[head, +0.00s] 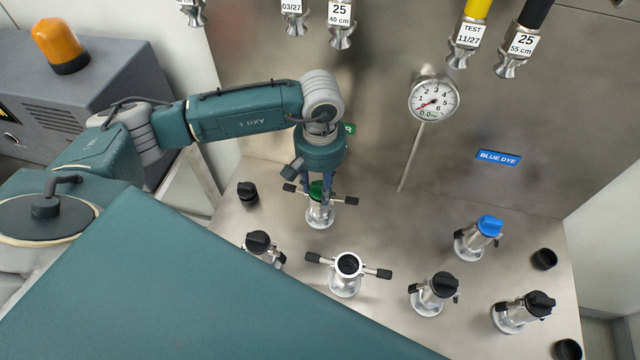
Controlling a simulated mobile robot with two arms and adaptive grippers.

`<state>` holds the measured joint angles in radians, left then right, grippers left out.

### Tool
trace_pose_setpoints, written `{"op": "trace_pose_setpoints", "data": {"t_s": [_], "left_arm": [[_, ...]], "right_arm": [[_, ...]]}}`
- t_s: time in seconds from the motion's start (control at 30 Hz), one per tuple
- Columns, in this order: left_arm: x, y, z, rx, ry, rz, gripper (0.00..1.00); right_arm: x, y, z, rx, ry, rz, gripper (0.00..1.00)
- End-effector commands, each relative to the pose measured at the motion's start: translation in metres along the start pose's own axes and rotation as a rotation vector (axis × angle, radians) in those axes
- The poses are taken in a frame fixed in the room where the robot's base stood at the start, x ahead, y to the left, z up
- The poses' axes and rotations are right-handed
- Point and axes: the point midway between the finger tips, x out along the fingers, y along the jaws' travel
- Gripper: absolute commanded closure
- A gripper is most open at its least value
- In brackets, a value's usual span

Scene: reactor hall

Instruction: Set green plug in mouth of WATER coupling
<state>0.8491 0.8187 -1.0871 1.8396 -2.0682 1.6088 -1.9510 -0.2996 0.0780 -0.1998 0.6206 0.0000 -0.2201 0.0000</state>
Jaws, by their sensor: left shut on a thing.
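My left gripper (327,198) points down and is shut on the green plug (316,188). The plug is at the mouth of a silver coupling (320,215) in the back row, with its two dark-tipped lever arms spread out to the sides. The fingers hide part of the plug and mouth, so I cannot tell whether the plug sits fully in. A green label (349,128) behind my wrist is mostly hidden; only an end letter R shows. My right gripper is not in view.
An open, empty coupling (347,266) with spread levers stands in front. Black-capped couplings (440,290) and a blue-capped one (486,228) stand to the right, under the BLUE DYE label (498,157). A gauge (433,101) is on the back wall. Hose ends (341,36) hang above.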

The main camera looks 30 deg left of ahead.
Motion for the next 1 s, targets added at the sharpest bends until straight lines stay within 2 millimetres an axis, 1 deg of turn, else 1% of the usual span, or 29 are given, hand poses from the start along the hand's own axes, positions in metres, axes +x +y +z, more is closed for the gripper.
{"op": "trace_pose_setpoints", "data": {"t_s": [0.03, 0.13, 0.17, 0.2, 0.27, 0.57, 0.67, 0.77, 1.0], "left_arm": [[0.005, -0.001, 0.004, 0.001, -0.011, -0.006, 0.85], [0.006, -0.001, 0.005, 0.001, -0.012, -0.006, 0.85], [0.006, -0.001, 0.005, 0.001, -0.013, -0.006, 0.56], [0.006, -0.001, 0.005, 0.001, -0.013, -0.006, 0.48], [0.006, -0.002, 0.005, 0.001, -0.013, -0.006, 0.38], [0.002, -0.001, 0.003, 0.001, -0.007, -0.003, 0.38], [-0.006, 0.0, 0.002, 0.001, -0.005, -0.002, 0.38], [-0.022, 0.0, 0.0, 0.0, -0.002, -0.001, 0.38], [-0.073, 0.0, 0.0, 0.001, -0.004, -0.002, 0.38]], "right_arm": [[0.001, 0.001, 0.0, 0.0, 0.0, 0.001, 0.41], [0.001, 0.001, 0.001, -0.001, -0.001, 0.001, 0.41], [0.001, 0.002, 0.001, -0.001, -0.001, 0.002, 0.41], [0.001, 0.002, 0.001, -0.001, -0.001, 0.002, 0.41], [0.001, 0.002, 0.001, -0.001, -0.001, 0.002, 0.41], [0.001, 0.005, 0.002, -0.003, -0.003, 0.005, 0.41], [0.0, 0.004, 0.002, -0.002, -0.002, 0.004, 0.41], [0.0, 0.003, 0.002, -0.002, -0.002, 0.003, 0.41], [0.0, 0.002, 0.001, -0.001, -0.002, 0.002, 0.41]]}}
